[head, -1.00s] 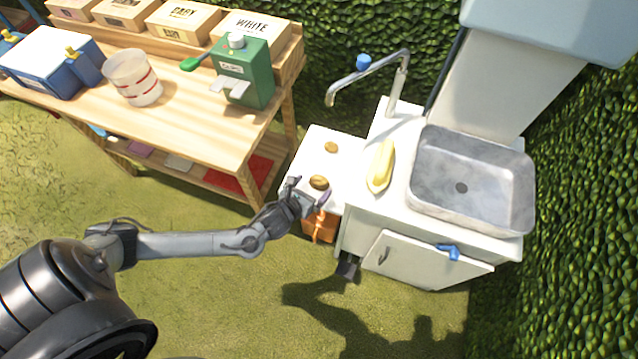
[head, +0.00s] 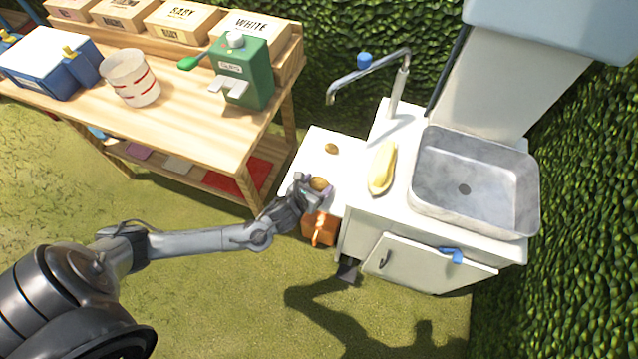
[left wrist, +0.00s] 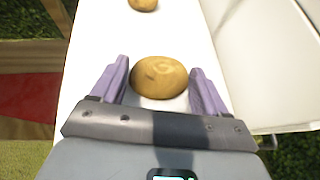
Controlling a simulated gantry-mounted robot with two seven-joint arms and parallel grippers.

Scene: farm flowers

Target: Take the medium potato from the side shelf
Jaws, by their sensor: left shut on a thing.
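The white side shelf (head: 345,165) stands to the left of the sink cabinet. Two brown potatoes lie on it. The nearer, larger-looking potato (head: 319,184) is at the front left of the shelf, and it also shows in the left wrist view (left wrist: 159,77). My left gripper (head: 308,186) is shut on this potato, with the purple fingers (left wrist: 160,85) on either side of it. The farther, smaller-looking potato (head: 331,148) lies behind, apart from the gripper, and shows at the top of the left wrist view (left wrist: 143,4). My right gripper is not in view.
The sink cabinet (head: 365,215) stands close on the right, with a metal basin (head: 480,160), a tap (head: 370,72) and a yellow oblong thing (head: 382,166) on top. An orange-brown box (head: 319,229) is below the shelf front. A wooden table (head: 190,120) stands left.

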